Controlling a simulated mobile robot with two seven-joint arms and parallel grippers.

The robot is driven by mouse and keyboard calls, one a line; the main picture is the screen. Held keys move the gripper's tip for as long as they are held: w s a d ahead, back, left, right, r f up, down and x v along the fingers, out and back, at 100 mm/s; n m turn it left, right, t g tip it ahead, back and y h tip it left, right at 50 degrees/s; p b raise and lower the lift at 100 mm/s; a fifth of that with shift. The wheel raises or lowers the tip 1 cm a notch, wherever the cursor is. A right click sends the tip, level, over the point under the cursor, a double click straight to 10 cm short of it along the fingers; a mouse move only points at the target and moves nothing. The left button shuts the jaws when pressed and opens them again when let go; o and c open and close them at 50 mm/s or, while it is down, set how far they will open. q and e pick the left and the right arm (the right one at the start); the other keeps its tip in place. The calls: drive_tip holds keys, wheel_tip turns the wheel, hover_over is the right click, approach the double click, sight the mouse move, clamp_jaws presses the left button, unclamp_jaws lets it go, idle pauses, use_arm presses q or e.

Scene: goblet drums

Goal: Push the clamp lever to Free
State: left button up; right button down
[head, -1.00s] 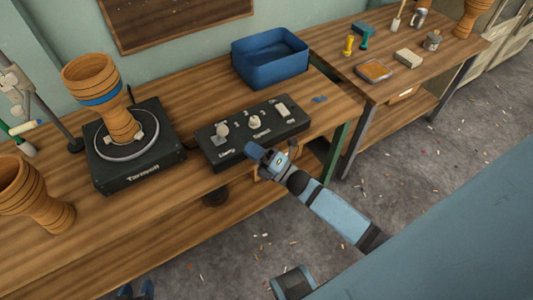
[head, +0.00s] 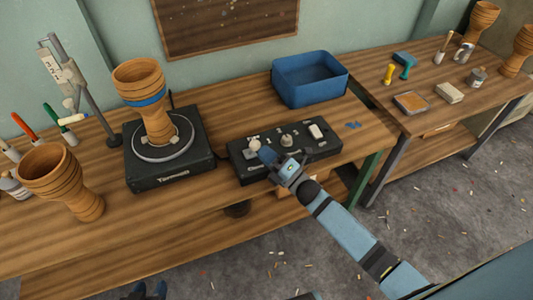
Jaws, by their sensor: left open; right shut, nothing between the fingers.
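The black control box (head: 275,155) sits near the front edge of the wooden bench. Its leftmost control, a pale-knobbed lever (head: 254,144), looks like the clamp lever. The labels are too small or covered to read. A goblet drum (head: 142,84) with a blue band stands upright on the black turntable (head: 170,178).
A middle knob (head: 287,140) and a white switch (head: 316,131) are on the same box. A blue bin (head: 309,81) stands behind it. Another goblet drum (head: 62,180) and a stand (head: 85,95) are at left. A second table (head: 440,115) is at right.

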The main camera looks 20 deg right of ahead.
use_arm(q)
drive_tip(key=r+p, duration=0.1)
drive_tip(key=p, duration=0.1)
drive_tip(key=r+p, duration=0.1)
drive_tip(key=p, duration=0.1)
drive_tip(key=s+r+p, duration=0.1)
drive_tip(key=r+p, duration=0.1)
drive_tip(key=p, duration=0.1)
drive_tip(key=shift+a, duration=0.25)
use_arm(e)
drive_tip(key=w+r+m+g+h, duration=0.2)
drive_tip(key=w+r+g, duration=0.1)
drive_tip(key=w, duration=0.9)
drive_tip(key=shift+a+r, duration=0.15)
drive_tip(key=shift+r, duration=0.2)
use_arm(q)
drive_tip(key=shift+w, duration=0.1)
use_arm(e)
drive_tip(key=shift+w+r+h, duration=0.15)
drive_tip(key=shift+h, duration=0.15)
